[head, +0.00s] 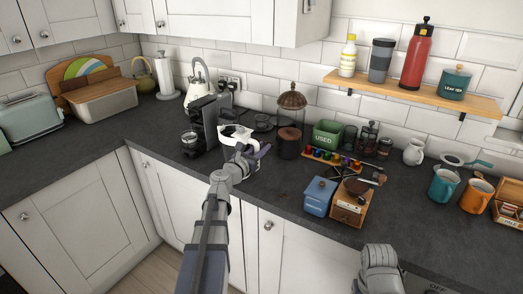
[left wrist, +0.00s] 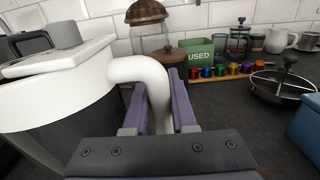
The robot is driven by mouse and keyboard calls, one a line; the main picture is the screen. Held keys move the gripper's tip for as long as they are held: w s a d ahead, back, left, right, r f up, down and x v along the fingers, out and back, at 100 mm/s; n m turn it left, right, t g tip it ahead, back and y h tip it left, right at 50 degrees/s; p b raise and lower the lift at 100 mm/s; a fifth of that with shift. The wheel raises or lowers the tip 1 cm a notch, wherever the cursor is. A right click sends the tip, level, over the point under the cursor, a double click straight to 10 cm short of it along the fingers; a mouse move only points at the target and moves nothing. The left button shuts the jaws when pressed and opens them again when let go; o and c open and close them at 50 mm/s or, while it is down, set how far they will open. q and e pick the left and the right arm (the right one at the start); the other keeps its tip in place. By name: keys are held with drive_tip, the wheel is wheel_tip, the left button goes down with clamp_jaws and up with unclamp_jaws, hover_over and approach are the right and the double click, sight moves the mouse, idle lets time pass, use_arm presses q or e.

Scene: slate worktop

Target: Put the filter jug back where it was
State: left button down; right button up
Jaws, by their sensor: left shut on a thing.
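The filter jug (head: 235,131) has a white lid, a white handle and a darker grey lower body. In the head view it is at the worktop's front part, just right of the black coffee machine. My left gripper (head: 252,151) is shut on its handle. In the left wrist view the jug (left wrist: 60,95) fills the left side, about upright, with the curved handle between the purple fingers (left wrist: 162,102). My arm hides part of the jug in the head view, and I cannot tell whether its base touches the worktop. Of my right arm only a grey link shows at the bottom.
The coffee machine (head: 204,122) stands close left of the jug. A dome-topped glass container (head: 291,115), a coffee pod rack (head: 331,160), a blue box (head: 319,196) and a wooden grinder (head: 349,207) stand to the right.

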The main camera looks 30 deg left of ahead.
use_arm(q)
drive_tip(key=shift+f, duration=0.15)
drive_tip(key=c, duration=0.7)
unclamp_jaws()
drive_tip(key=shift+c, duration=0.2)
drive_tip(key=s, duration=1.2)
drive_tip(key=shift+a+r, duration=0.2)
drive_tip(key=shift+a, duration=0.25)
